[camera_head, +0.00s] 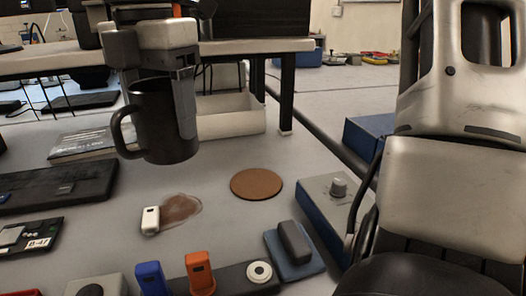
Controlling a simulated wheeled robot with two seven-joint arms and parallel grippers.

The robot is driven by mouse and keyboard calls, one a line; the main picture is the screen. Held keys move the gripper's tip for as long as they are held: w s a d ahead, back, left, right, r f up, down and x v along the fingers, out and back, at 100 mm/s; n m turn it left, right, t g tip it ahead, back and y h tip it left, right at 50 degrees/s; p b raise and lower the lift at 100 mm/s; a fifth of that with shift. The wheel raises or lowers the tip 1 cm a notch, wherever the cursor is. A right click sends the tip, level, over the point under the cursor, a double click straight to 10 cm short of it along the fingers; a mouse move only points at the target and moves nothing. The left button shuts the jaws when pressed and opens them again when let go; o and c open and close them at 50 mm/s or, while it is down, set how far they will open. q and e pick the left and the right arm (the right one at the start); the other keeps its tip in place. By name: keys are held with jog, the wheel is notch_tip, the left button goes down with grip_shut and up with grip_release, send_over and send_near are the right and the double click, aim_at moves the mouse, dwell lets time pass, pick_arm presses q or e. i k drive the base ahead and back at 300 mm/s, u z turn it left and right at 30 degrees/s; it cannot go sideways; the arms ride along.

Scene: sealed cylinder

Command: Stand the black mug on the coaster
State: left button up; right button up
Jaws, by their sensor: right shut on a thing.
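The black mug (165,130) is upright in the upper left of the head view, with its handle to the left. My right gripper (182,105) is shut on it from above, one finger showing along its right side. The other finger is hidden. The mug appears held above the table. The round brown coaster (256,184) lies flat on the grey table, to the right of the mug and nearer to me; nothing is on it. My left gripper is not in view.
A white device (150,220) lies by a brown stain (180,208). A blue-sided box with a knob (325,197) stands right of the coaster. Blue (151,278) and orange (200,273) items and a dark block on a blue pad (294,262) are in front. A keyboard-like black slab (60,186) lies left.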

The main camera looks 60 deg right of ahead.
aim_at(251, 186)
jog(key=k, duration=1.15)
jog(key=z, duration=0.35)
jog(key=i, duration=0.8)
jog(key=u, duration=0.35)
